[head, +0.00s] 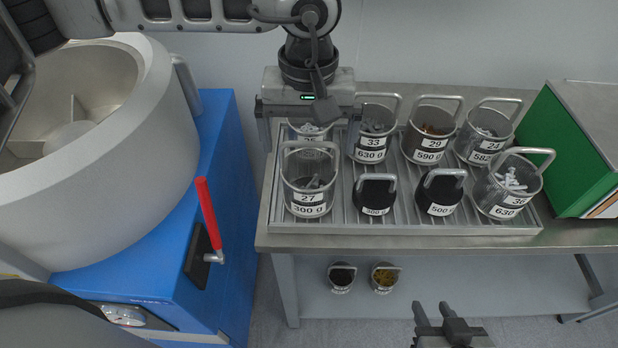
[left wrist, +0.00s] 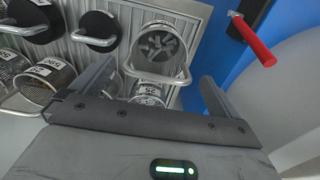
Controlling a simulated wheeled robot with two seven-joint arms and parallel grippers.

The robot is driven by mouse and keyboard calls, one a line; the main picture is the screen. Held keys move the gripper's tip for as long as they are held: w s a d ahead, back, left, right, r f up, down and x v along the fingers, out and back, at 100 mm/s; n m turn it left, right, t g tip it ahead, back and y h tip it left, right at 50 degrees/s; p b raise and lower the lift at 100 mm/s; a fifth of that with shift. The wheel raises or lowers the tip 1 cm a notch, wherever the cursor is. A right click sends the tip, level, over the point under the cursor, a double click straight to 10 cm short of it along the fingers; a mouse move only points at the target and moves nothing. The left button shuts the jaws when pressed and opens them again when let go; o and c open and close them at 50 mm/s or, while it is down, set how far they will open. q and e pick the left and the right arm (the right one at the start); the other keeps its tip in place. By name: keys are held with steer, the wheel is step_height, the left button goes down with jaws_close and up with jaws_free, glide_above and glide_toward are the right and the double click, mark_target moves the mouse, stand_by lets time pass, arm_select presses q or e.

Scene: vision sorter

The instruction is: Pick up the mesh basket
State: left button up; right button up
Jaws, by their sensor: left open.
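Several round metal mesh baskets with handles and number labels stand on a ribbed tray (head: 335,222). Basket 27 (head: 307,182), labelled 300 g, is at the front left and holds dark parts; it also shows in the left wrist view (left wrist: 160,48). Another basket (head: 308,131) stands behind it, largely hidden by my left gripper (head: 310,135), and shows in the left wrist view (left wrist: 148,94) between the fingers. My left gripper is open and empty, above that back-left basket. My right gripper (head: 434,312) is low at the front, its fingers apart and empty.
Baskets 33 (head: 370,145), 29 (head: 428,147), 24 (head: 484,145) and a front-right basket (head: 507,196) share the tray with two black weights (head: 375,194) (head: 439,189). A green box (head: 563,150) stands right. A blue machine with a red lever (head: 209,212) stands left.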

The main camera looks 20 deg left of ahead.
arm_select(q)
steer(key=shift+w+f+p, duration=0.2)
steer(key=shift+f+p, duration=0.15)
steer(key=shift+f, duration=1)
steer(key=shift+w+f+p, duration=0.15)
steer(key=shift+f+p, duration=0.15)
steer(key=shift+f, duration=1)
steer(key=c, duration=1.3)
steer(key=shift+r, duration=0.1)
